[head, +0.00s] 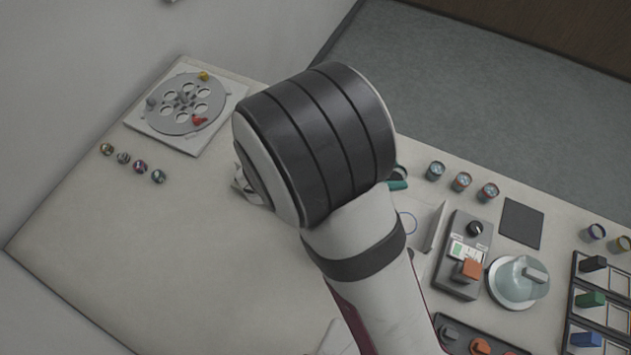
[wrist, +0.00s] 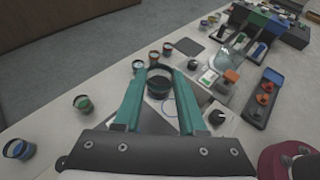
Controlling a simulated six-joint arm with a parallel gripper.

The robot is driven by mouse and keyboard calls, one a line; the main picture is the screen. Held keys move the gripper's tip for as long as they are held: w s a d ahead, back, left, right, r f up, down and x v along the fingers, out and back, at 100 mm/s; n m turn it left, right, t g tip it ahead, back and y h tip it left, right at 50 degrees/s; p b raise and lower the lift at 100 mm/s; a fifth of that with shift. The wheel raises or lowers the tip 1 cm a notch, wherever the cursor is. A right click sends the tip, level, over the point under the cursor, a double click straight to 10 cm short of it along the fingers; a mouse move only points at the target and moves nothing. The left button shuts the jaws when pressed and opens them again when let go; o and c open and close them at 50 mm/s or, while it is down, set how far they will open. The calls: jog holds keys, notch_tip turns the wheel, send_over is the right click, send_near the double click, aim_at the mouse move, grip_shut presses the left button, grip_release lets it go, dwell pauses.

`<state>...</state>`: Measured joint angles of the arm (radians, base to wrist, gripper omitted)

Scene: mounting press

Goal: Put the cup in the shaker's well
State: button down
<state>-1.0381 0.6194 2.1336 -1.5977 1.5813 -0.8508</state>
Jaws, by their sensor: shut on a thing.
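My gripper (wrist: 158,70) has teal fingers, and they are shut on a small round cup with a dark inside (wrist: 159,84) in the wrist view. The cup sits upright or nearly so between the fingertips; its height over the table is unclear. I cannot tell for sure which thing is the shaker.
Similar cups stand in a row (head: 461,182) beyond the gripper and at the left (head: 140,167). A control box with a knob (head: 463,252), a domed device (head: 518,282) and a dark pad (head: 521,222) are at the right. A round holed disc (head: 187,105) is far left.

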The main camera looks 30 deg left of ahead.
jog(key=s+a+f+n+t+y, duration=0.1)
jog(key=a+f, duration=0.1)
jog(key=a, duration=0.4)
jog(key=s+a+f+n+t+y, duration=0.1)
jog(key=s+a+f+n+y, duration=0.1)
jog(key=a, duration=0.4)
jog(key=s+a+f+n+t+y, duration=0.1)
jog(key=a+f+n+y, duration=0.1)
jog(key=a, duration=0.4)
jog(key=shift+s+a+f+t, duration=0.15)
jog(key=shift+a+t, duration=0.15)
jog(key=shift+a+f, duration=0.15)
jog(key=shift+f, duration=0.95)
jog(key=shift+a+f, duration=0.1)
jog(key=shift+f, duration=0.95)
jog(key=shift+f, duration=0.1)
jog(key=c, duration=0.8)
grip_release()
jog(key=shift+o, duration=0.2)
